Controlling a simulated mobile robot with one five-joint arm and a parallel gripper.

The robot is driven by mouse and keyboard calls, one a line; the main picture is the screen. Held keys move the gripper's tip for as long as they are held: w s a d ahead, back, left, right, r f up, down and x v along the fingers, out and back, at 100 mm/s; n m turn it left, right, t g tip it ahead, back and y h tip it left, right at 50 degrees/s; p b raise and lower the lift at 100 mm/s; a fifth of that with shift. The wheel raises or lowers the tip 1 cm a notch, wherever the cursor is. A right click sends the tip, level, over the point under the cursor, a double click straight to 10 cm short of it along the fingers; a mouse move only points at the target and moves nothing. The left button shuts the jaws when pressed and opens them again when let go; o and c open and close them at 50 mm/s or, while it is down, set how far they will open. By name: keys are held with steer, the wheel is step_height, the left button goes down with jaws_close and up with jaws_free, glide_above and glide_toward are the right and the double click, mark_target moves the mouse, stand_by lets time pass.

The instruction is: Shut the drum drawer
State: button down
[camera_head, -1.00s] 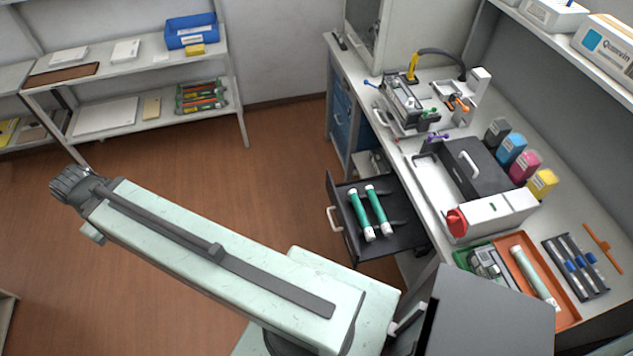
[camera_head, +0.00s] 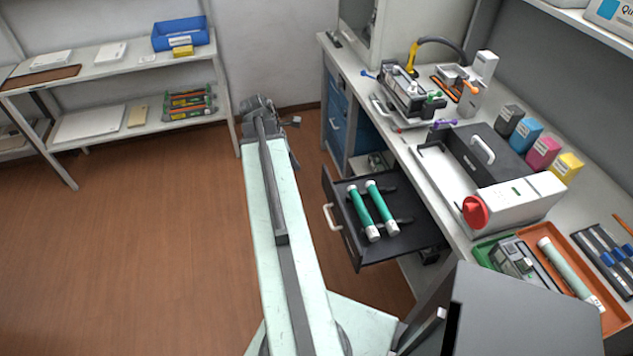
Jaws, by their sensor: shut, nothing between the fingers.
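The drum drawer (camera_head: 395,240) is pulled out from under the workbench. It is a dark tray with a pale handle (camera_head: 331,217) on its left-facing front. Two green drums with white ends, a left one (camera_head: 362,212) and a right one (camera_head: 381,208), lie side by side in it on dark rests. My arm reaches up the picture to the left of the drawer. My gripper (camera_head: 285,123) is at its far end, small and partly hidden by the arm's wrist. It appears beyond and left of the drawer front, apart from the handle, shut and empty.
The workbench (camera_head: 432,205) above the drawer carries a printer unit (camera_head: 490,165), toner bottles (camera_head: 542,152) and an orange tray (camera_head: 611,318). Blue drawers (camera_head: 337,115) stand farther back under it. A shelf (camera_head: 120,68) stands at the back left. The brown floor (camera_head: 150,220) left of my arm is clear.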

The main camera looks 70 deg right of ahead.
steer(key=s+d+f+b, duration=0.4)
steer(key=s+f+b, duration=0.1)
steer(key=f+b, duration=0.4)
steer(key=shift+s+d, duration=0.4)
steer(key=shift+f, duration=0.1)
steer(key=shift+d, duration=0.1)
